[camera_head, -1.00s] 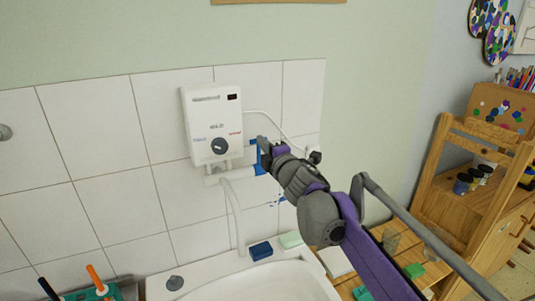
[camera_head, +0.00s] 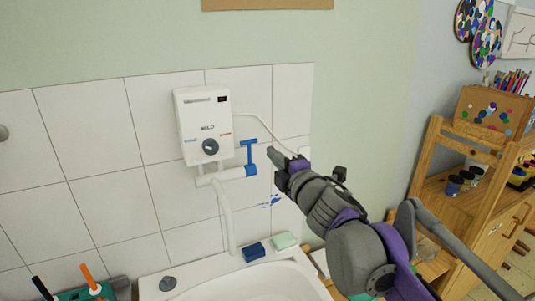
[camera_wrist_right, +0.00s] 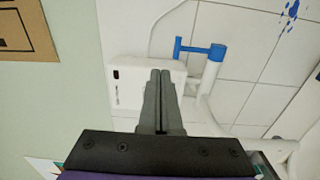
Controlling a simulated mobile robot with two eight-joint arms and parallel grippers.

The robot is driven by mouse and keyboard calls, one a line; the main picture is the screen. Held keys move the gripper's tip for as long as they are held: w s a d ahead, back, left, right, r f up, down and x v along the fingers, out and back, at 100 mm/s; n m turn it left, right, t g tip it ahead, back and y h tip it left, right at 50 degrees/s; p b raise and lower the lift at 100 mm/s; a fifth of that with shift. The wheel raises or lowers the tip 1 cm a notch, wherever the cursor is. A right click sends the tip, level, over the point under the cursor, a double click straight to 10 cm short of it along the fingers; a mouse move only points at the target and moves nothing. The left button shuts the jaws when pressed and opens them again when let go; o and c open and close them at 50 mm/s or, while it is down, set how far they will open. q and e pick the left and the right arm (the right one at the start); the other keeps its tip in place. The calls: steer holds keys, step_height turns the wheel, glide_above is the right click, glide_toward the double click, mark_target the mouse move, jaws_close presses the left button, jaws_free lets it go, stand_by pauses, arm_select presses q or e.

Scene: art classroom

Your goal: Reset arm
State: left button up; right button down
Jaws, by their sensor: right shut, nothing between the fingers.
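My right gripper (camera_head: 275,158) is shut and empty, in front of the tiled wall to the right of the water heater. Its closed fingers also show in the right wrist view (camera_wrist_right: 160,100). The white water heater (camera_head: 205,125) with a dark dial hangs on the wall. A blue T-shaped valve handle (camera_head: 250,155) sits at the right end of the white pipe (camera_head: 222,175) below it. In the head view a small gap shows between the fingertips and the handle. The blue handle is also in the right wrist view (camera_wrist_right: 202,50), apart from the fingers. My left gripper is not in view.
A white sink (camera_head: 262,284) stands below, with a blue sponge (camera_head: 254,252) and a pale green block (camera_head: 285,241) on its rim. A wooden shelf (camera_head: 432,165) with paint jars is at the right.

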steer(key=s+d+f+m+g+h, duration=0.2)
steer(key=s+d+f+m+h, duration=0.2)
steer(key=s+d+f+m, duration=0.45)
steer(key=s+d+f+m+g+h, duration=0.2)
steer(key=s+d+f+m+h, duration=0.35)
steer(key=f, duration=0.55)
steer(key=s+f+m+g+y, duration=0.2)
steer(key=s+f+m+g, duration=0.5)
steer(key=s+f, duration=1)
steer(key=shift+f+m+y, duration=0.35)
steer(key=shift+f+m, duration=0.1)
steer(key=shift+m, duration=0.25)
steer(key=shift+s, duration=0.1)
